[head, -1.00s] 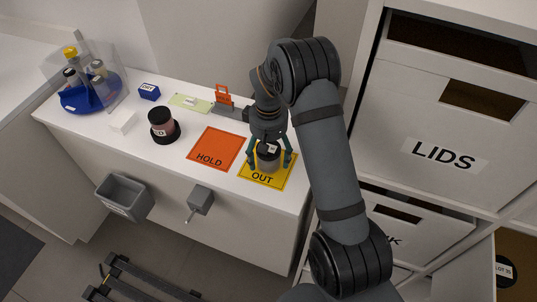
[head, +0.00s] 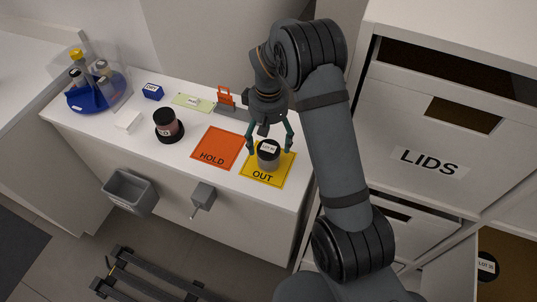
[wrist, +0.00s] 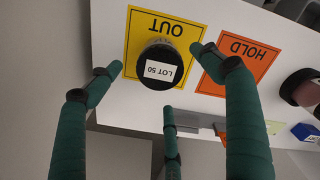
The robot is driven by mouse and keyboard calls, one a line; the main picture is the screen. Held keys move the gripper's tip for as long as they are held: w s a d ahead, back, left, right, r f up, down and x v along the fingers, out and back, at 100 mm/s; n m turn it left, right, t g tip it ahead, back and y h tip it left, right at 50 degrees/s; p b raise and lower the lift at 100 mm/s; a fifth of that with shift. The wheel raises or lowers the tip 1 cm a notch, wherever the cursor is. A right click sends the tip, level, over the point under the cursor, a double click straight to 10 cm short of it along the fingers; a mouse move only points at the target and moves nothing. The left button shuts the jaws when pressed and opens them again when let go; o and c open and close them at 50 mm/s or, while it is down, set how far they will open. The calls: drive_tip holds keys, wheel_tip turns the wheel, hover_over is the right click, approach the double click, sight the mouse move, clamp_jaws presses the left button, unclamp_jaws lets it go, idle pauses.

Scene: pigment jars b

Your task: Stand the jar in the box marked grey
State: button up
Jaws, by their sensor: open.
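A grey jar with a black lid and a white label (head: 268,155) stands upright on the yellow OUT mat (head: 262,177). In the wrist view the label on its lid (wrist: 160,70) reads LOT 50. My gripper (head: 269,143) is open and empty just above the jar. Its green fingers (wrist: 155,62) spread around the lid in the wrist view, apart from it. No box with a readable grey mark shows. An open box (head: 455,268) at the lower right holds a black-lidded jar (head: 487,266).
A LIDS box (head: 425,120) sits in the shelf at right, above a partly hidden box. A grey bin (head: 130,190) hangs in front.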

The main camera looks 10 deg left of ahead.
sight(267, 149)
drive_tip(key=n, duration=0.2)
drive_tip(key=s, duration=0.1)
drive_tip(key=shift+a+r+n+h, duration=0.3)
drive_tip(key=shift+n, duration=0.1)
wheel_tip(267, 149, up, 4)
drive_tip(key=s+a+f+n+t+h+p, duration=0.1)
drive_tip(key=s+a+n+t+h, duration=0.15)
drive_tip(key=n, duration=1.05)
drive_tip(key=w+f+n, duration=0.1)
drive_tip(key=w+d+f+n+t+p, duration=0.1)
drive_tip(key=f, duration=0.1)
drive_tip(key=shift+d+f, duration=0.1)
drive_tip(key=shift+d, duration=0.05)
drive_tip(key=p+x, duration=0.1)
drive_tip(key=x, duration=0.2)
drive_tip(key=p+x, duration=0.1)
drive_tip(key=x, duration=0.1)
drive_tip(key=shift+s+d+f, duration=0.1)
drive_tip(key=shift+d+f, duration=0.05)
drive_tip(key=shift+f, duration=0.25)
drive_tip(key=c, duration=0.4)
drive_tip(key=c, duration=0.7)
drive_tip(key=shift+c, duration=1.3)
